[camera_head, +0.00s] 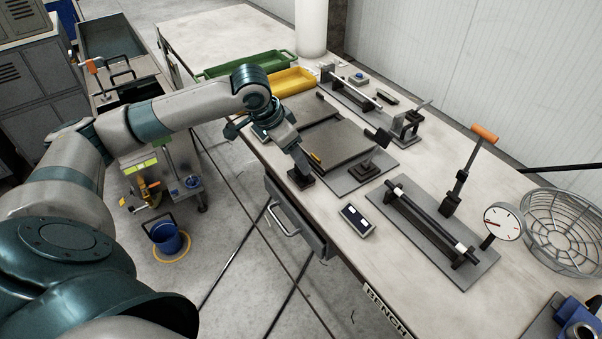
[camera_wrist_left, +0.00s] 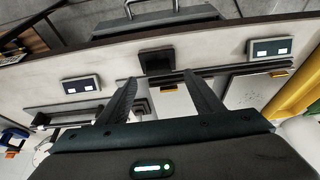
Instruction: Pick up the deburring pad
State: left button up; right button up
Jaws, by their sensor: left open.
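A small dark block, which looks like the deburring pad (camera_head: 301,180), lies on the bench (camera_head: 345,255) close to its front edge. Whether a fingertip touches the pad cannot be told. My right gripper is not in view.
A small display box (camera_head: 357,220) sits right of the pad, and another (camera_head: 262,132) lies behind it. A drawer handle (camera_head: 283,221) juts out below the bench edge.

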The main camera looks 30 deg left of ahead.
aim_at(301, 174)
pick_arm(q)
jog(key=shift+w+f, duration=0.1)
jog(key=shift+f, duration=0.2)
jog(key=shift+d, duration=0.1)
jog(key=shift+w+f+p, duration=0.1)
jog(key=shift+f+p, duration=0.2)
jog(key=p+x, duration=0.1)
jog(key=x, duration=0.2)
jog(key=shift+d, duration=0.1)
jog(key=shift+w+f+p, duration=0.2)
jog(key=shift+f+p, duration=0.15)
jog(key=shift+f, duration=0.35)
jog(key=c, duration=0.7)
